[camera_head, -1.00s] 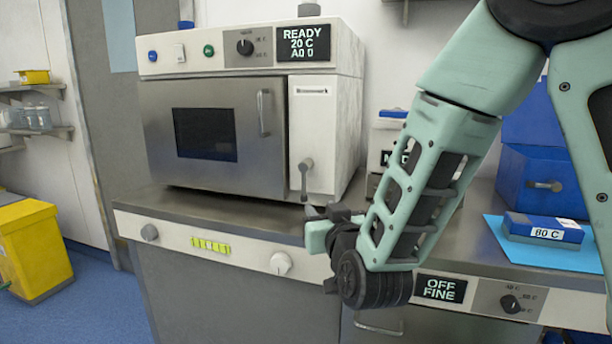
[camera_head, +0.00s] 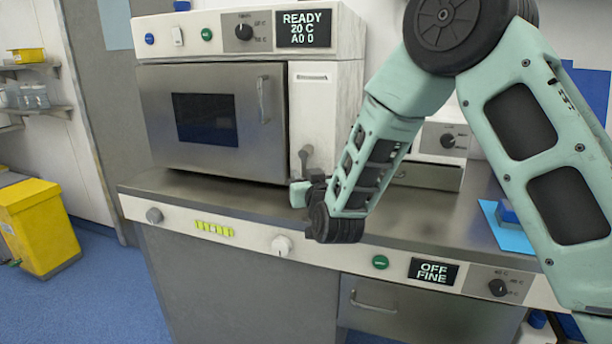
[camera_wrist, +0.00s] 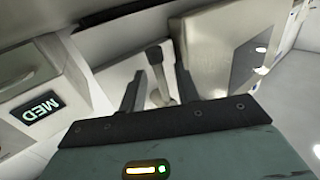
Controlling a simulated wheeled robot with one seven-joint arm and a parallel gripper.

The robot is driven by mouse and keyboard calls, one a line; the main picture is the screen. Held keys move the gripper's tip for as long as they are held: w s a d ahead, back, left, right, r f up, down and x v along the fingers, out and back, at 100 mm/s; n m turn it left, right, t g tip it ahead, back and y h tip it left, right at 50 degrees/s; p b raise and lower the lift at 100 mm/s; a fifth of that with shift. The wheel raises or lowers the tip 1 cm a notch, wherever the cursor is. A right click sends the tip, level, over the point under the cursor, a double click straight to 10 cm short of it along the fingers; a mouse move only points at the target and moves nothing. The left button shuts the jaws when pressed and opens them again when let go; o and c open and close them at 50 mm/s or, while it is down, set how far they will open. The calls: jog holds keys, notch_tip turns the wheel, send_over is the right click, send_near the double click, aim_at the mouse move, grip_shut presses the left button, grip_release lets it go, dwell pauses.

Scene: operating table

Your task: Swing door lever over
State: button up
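The grey door lever (camera_head: 306,156) is on the white panel right of the steel door (camera_head: 208,118) of the countertop unit. It hangs roughly downward, and its lower end is partly hidden by my gripper. The door looks closed. My gripper (camera_head: 302,190) is at the front of the counter, just below and in front of the lever. In the wrist view my gripper (camera_wrist: 160,84) has its two dark fingers apart, with the lever (camera_wrist: 158,72) showing between them. I cannot tell whether a finger touches it.
A vertical bar handle (camera_head: 263,99) is on the door. Another unit with a dial (camera_head: 447,141) stands behind my arm. A blue mat (camera_head: 508,232) is further right. A yellow bin (camera_head: 38,225) stands at the left.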

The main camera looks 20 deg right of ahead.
grip_shut()
jog(key=shift+f+b, duration=0.1)
jog(key=shift+b, duration=0.2)
